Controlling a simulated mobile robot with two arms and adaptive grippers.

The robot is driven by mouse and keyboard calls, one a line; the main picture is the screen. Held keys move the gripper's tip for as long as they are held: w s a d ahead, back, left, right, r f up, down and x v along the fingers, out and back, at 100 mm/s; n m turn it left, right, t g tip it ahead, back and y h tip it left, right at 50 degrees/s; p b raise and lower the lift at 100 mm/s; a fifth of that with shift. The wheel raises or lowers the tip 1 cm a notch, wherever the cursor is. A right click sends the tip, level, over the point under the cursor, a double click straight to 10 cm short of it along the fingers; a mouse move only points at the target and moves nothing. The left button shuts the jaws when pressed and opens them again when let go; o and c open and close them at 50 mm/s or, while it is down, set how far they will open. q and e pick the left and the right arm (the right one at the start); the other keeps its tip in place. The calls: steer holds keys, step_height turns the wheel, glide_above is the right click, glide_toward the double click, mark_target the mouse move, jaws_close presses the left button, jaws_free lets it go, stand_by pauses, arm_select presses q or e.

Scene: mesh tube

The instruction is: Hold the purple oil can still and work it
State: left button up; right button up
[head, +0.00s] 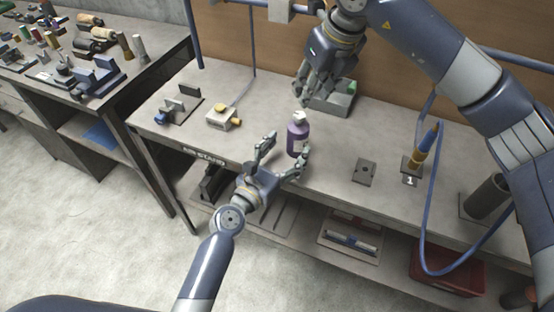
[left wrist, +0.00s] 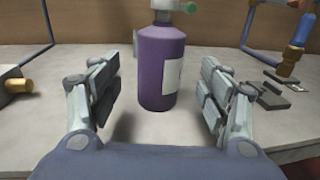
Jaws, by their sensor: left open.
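The purple oil can (head: 298,138) stands upright on the grey bench near its front edge. It has a pale label and a light grey top with a green tip, which the left wrist view (left wrist: 158,75) shows at its upper edge. My left gripper (head: 284,150) is open at the front of the can. In the left wrist view its fingers stand on either side of the can, with a gap on both sides. My right gripper (head: 308,100) hangs just above and behind the can's top, pointing down. Whether its fingers are apart or touch the top is unclear.
A beige box with yellow knobs (head: 223,117) and a small clamp fixture (head: 178,106) stand left of the can. A grey block (head: 334,97) is behind it. A blue hose hangs over the right side.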

mark_target(292, 143)
arm_select(q)
steer(key=shift+x, duration=2.75)
steer(key=shift+c, duration=0.2)
